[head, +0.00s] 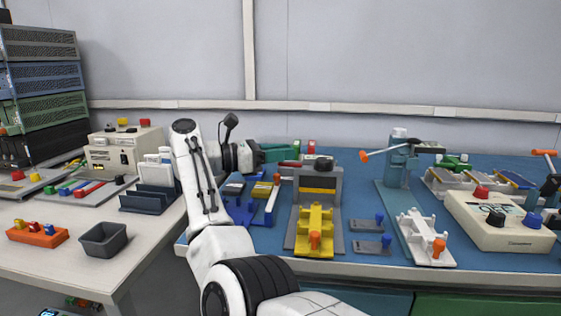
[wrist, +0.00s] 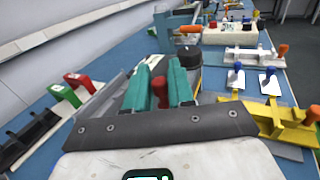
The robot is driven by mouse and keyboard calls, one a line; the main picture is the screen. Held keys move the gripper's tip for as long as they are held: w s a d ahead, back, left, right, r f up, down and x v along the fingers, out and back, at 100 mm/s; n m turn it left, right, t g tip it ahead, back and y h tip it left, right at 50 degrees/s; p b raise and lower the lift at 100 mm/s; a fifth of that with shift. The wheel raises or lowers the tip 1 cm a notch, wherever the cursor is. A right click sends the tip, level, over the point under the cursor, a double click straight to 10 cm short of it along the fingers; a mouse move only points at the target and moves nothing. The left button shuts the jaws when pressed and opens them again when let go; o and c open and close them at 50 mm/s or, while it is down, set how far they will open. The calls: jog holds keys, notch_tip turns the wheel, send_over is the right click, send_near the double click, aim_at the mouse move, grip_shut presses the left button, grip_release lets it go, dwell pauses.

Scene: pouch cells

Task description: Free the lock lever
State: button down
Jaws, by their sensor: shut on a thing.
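My gripper (head: 284,156) reaches over the back of the blue table, beside the top of a grey upright fixture (head: 305,184). In the wrist view its two teal fingers (wrist: 161,76) are shut on a red lever (wrist: 160,91), which shows between them. A short red part of the lever (head: 291,163) shows beside the fingers in the head view. A black knob (wrist: 190,57) is just beyond the right finger, on the fixture's top. The lever's pivot and far end are hidden by the fingers.
A yellow clamp (head: 315,225) stands in front of the fixture. Green and red handles (wrist: 75,85) stand close behind my gripper. A teal press (head: 397,165) with an orange-tipped handle stands to the right. Small blue-knobbed plates (head: 371,246) lie between them.

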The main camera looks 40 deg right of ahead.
dwell(0.5)
jog(key=c, duration=1.1)
grip_release()
